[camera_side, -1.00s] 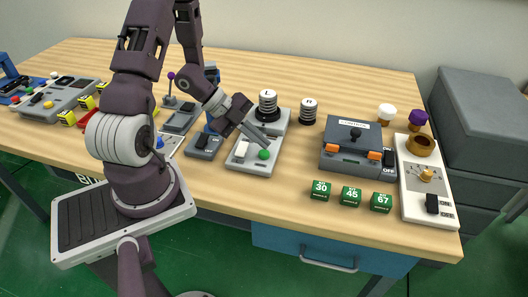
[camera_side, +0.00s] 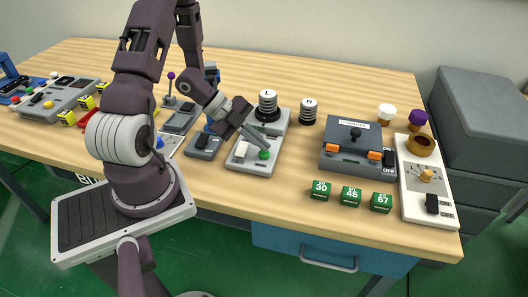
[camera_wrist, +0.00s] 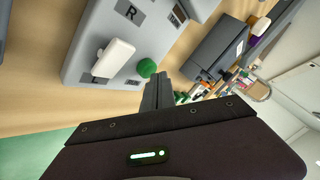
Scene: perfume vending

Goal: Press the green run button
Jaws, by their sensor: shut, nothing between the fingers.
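The green run button (camera_side: 264,155) is a small round knob on a light grey control panel (camera_side: 241,167), to the right of a white rocker switch (camera_side: 242,149). My gripper (camera_side: 266,145) is shut and empty, its fingertips just above and behind the green button in the side view. In the wrist view the green button (camera_wrist: 147,67) lies just beyond and left of the tips of my closed fingers (camera_wrist: 158,77). I cannot tell whether the fingertips touch it.
Black-and-white cylinders marked L (camera_side: 267,104) and R (camera_side: 308,111) stand behind the panel. A dark grey box with orange clips (camera_side: 351,147) is to the right. Green blocks marked 30 (camera_side: 320,190), 45 (camera_side: 351,196) and 67 (camera_side: 381,202) line the front edge. Bare wood lies between panel and box.

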